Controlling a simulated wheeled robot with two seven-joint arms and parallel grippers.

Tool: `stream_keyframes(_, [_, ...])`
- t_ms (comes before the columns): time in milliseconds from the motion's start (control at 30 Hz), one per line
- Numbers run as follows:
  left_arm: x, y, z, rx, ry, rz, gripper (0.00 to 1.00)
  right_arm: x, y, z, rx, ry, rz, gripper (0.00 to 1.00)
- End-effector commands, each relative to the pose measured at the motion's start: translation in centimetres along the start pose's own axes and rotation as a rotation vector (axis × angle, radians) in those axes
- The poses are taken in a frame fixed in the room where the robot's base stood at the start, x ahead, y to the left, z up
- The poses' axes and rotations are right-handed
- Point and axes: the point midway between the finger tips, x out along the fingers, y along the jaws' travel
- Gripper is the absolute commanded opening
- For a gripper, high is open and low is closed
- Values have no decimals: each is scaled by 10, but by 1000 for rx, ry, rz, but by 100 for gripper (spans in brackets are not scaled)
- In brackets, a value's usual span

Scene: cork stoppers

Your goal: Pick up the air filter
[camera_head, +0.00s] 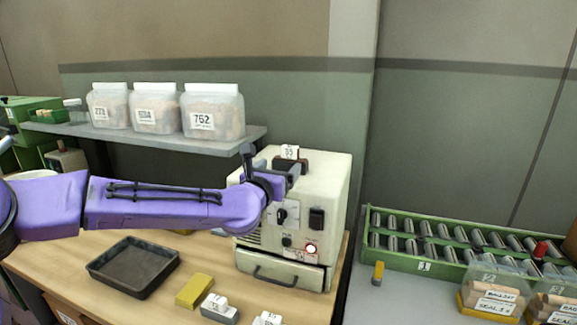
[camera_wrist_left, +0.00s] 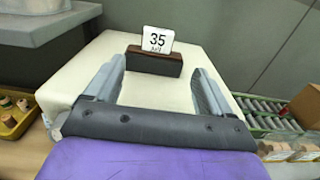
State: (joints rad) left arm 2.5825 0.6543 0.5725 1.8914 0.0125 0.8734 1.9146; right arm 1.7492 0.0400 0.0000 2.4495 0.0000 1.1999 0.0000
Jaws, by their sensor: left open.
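Nothing in view is plainly recognisable as an air filter. My left gripper (camera_head: 270,165) is open and empty at the upper front of the cream machine (camera_head: 330,205). In the left wrist view, the fingers of my left gripper (camera_wrist_left: 159,72) point across the machine's pale top (camera_wrist_left: 150,95) towards a dark brown block (camera_wrist_left: 154,62). The block carries a white card (camera_wrist_left: 158,40) marked 35, and stands beyond the fingertips, between their lines. The block also shows in the head view (camera_head: 293,163), partly behind the gripper. My right gripper is not in view.
A grey shelf (camera_head: 170,133) with several cork-filled tubs stands behind my left arm. A dark tray (camera_head: 133,266), a yellow block (camera_head: 194,291) and small label stands lie on the wooden table (camera_head: 60,255). A green roller conveyor (camera_head: 440,262) is at right.

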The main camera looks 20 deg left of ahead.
Motion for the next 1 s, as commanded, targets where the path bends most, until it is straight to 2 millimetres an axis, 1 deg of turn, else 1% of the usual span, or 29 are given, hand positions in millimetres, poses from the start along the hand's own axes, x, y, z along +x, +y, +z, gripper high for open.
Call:
stream_keyframes(33, [11, 0, 5, 3, 1, 1, 83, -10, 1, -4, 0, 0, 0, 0])
stream_keyframes(100, [24, 0, 6, 3, 2, 1, 83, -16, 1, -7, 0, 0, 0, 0])
stream_keyframes(267, [43, 1, 6, 2, 1, 1, 83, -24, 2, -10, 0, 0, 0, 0])
stream_keyframes(433, [73, 6, 13, 4, 1, 2, 83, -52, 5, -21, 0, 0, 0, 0])
stream_keyframes(500, [84, 6, 9, 2, 0, 3, 83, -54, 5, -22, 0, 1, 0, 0])
stream_keyframes(600, [92, 6, 6, 2, 0, 2, 83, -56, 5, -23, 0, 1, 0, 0])
stream_keyframes(800, [93, 7, 4, 1, -1, 3, 83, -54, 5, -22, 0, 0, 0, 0])
stream_keyframes(833, [93, 7, 4, 1, -1, 3, 76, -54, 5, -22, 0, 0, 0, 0])
stream_keyframes(867, [93, 7, 4, 1, -1, 3, 67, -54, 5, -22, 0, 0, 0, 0])
stream_keyframes(900, [93, 7, 4, 1, -1, 3, 54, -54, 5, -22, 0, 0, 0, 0])
stream_keyframes(967, [93, 7, 4, 0, -1, 3, 34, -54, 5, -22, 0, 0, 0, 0])
stream_keyframes(1000, [93, 7, 4, 0, -1, 3, 23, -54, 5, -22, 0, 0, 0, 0])
